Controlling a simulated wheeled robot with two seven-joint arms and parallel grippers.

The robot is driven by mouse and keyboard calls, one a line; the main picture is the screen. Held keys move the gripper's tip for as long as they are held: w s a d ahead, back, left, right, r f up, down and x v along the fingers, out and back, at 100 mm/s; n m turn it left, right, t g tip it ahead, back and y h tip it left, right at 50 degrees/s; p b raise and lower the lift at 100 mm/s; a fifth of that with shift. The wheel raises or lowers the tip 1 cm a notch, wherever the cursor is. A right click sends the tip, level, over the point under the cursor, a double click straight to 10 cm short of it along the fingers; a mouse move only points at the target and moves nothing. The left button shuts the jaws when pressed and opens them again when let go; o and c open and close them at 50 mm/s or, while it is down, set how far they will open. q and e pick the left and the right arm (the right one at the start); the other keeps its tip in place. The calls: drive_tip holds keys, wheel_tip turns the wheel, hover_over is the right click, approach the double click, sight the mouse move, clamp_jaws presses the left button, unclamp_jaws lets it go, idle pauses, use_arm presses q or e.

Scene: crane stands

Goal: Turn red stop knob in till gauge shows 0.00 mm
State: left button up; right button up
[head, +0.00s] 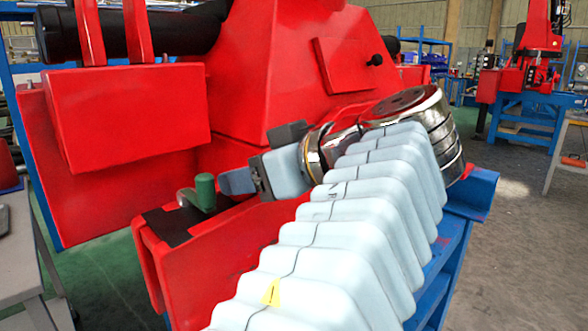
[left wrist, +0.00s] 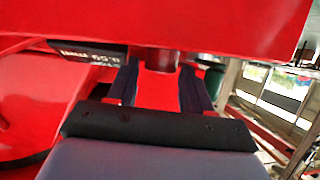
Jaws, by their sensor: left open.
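My left gripper (head: 237,182) is open beside the red stand, its dark fingers pointing left. In the left wrist view its two dark fingers (left wrist: 160,88) stand apart, one on each side of a red area. A short dark red cylinder (left wrist: 162,59), seemingly the stop knob, shows just beyond and between the fingertips, under a red edge. I cannot tell if the fingers touch it. A black gauge label (left wrist: 92,53) is left of it, upside down; its digits look like 0.59 mm. Neither knob nor gauge is clear in the head view. My right gripper is out of view.
A green handle (head: 205,188) stands close to the left fingertips. The red crane body (head: 290,70) rises behind the gripper, and a red box-shaped beam (head: 200,250) lies below it. A grey table (head: 22,245) is at the far left. Open floor lies at the right.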

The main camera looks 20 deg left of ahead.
use_arm(q)
drive_tip(key=shift+c, duration=0.5)
drive_tip(key=c, duration=0.7)
drive_tip(key=shift+s+f+m+t+h+b, duration=0.2)
drive_tip(key=shift+m+t+h+b, duration=0.1)
drive_tip(key=shift+m+t+b, duration=0.5)
drive_tip(key=shift+s+a+m+t+h+b, duration=0.1)
drive_tip(key=shift+s+m+t+h+b, duration=0.1)
drive_tip(key=shift+m+t+h+b, duration=0.6)
drive_tip(key=shift+s+a+m+t+b, duration=0.1)
drive_tip(key=shift+m+t+b, duration=0.6)
drive_tip(key=shift+b, duration=0.05)
drive_tip(key=shift+s+a+r+m+t+h+b, duration=0.1)
drive_tip(key=shift+m+t+h+b, duration=0.4)
drive_tip(key=shift+m+t+h, duration=0.25)
drive_tip(key=o, duration=0.8)
drive_tip(key=shift+r, duration=0.1)
